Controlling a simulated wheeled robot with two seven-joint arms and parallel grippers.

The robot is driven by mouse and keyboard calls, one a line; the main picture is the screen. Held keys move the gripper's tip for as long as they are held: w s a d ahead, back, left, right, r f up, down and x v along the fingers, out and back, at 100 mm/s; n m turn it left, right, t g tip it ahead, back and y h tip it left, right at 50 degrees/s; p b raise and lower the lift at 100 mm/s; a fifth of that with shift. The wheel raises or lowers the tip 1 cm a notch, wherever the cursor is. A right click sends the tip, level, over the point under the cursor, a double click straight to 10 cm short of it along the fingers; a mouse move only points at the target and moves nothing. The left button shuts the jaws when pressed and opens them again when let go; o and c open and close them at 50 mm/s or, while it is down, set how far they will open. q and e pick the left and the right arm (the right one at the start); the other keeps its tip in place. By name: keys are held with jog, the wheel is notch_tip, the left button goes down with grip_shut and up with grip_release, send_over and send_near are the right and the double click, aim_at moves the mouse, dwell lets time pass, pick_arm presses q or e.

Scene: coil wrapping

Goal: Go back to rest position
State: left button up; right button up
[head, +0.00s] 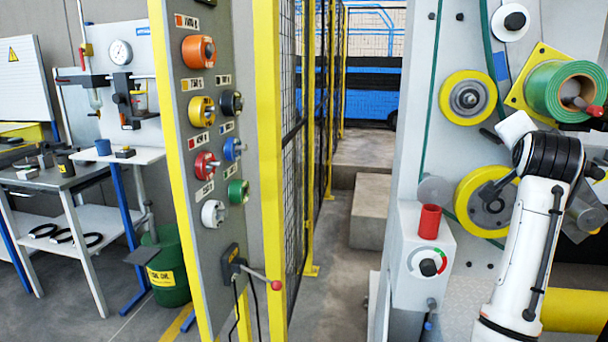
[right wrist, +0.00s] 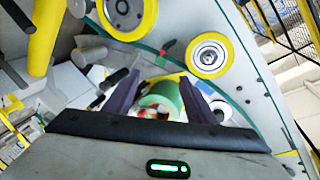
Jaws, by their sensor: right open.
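My right gripper (right wrist: 160,80) shows in the right wrist view with its two dark fingers apart. The green coil (right wrist: 161,98) appears between the fingers, and I see no finger closed on it; how far it lies from them is hard to tell. In the head view, the green coil (head: 562,90) sits on a yellow plate on the grey machine at the upper right. My right arm (head: 528,240) rises in front of that machine, below the coil. The right gripper's fingers cannot be made out in the head view. My left gripper is not in view.
The grey machine carries yellow-rimmed wheels (head: 468,97) and a control box with a red cylinder (head: 430,221) on top. Workbenches (head: 50,178) and a green bin (head: 167,268) stand at left.

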jog(key=s+a+f+n+g+y, duration=0.15)
jog(key=s+a+f+n, duration=0.3)
jog(key=f, duration=0.65)
jog(key=s+a+f+n+g+y, duration=0.1)
jog(key=s+a+f+n+y, duration=0.25)
jog(key=f, duration=0.75)
jog(key=s+a+f+n+g, duration=0.1)
jog(key=s+a+f+n, duration=0.4)
jog(key=f, duration=0.6)
jog(key=s+a+f+n+g+y, duration=0.2)
jog(key=s+a+f, duration=0.25)
jog(key=s, duration=0.45)
jog(key=s+a+f+n+g+y, duration=0.15)
jog(key=s+a+f, duration=0.3)
jog(key=s, duration=0.45)
jog(key=s+a+f+n+g+y, duration=0.1)
jog(key=s+a+f+n+g, duration=0.15)
jog(key=s+f, duration=0.45)
jog(key=w+a+f+t+y, duration=0.2)
jog(key=a+f+t, duration=0.3)
jog(key=f, duration=0.5)
jog(key=shift+w+a, duration=0.2)
jog(key=shift+w, duration=0.4)
